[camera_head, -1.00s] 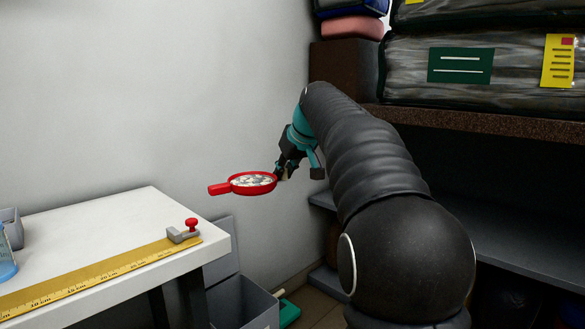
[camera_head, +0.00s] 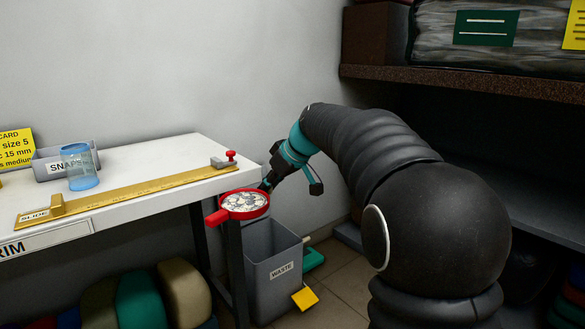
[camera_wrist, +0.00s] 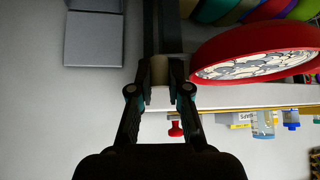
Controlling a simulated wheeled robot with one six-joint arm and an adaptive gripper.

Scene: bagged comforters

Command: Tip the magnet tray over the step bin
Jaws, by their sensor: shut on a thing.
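The magnet tray (camera_head: 243,204) is a red round dish with a stub handle, full of small silvery pieces. It is held up near the table corner, roughly level, and looks above the step bin in the head view. My gripper (camera_head: 266,186) is shut at the tray's right side. In the wrist view my gripper (camera_wrist: 160,85) is closed on a small pale part, and the tray (camera_wrist: 255,52) shows at right with pieces inside. The step bin (camera_head: 272,279) is grey, labelled WASTE, on the floor beside the table leg. Its inside is mostly hidden.
The white table (camera_head: 140,168) at left bears a gold slide ruler (camera_head: 130,196), a blue cup (camera_head: 79,168) and a SNAPS box (camera_head: 50,165). A yellow piece (camera_head: 305,298) and a teal item (camera_head: 312,258) lie by the bin. A shelf (camera_head: 470,85) stands at right.

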